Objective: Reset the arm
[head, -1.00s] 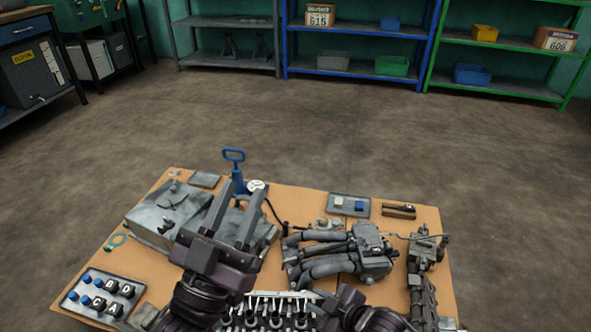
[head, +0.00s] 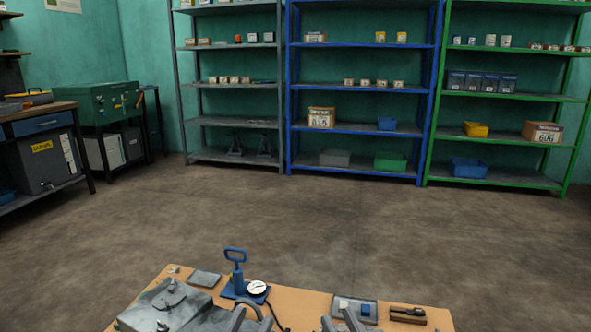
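My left gripper (head: 253,320) shows only its grey fingertips at the bottom edge, in front of the grey metal cover on the bench. Its fingers stand apart with nothing visible between them. My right gripper (head: 338,320) also shows only its fingertips at the bottom edge, right of the left one. They are apart and look empty. The rest of both arms is below the picture.
The wooden bench top (head: 300,300) carries the grey metal cover (head: 165,303), a blue hand pump with gauge (head: 238,275), a small tray (head: 355,310) and a dark tool (head: 408,314). Shelves (head: 360,128) line the back wall; the floor between is clear.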

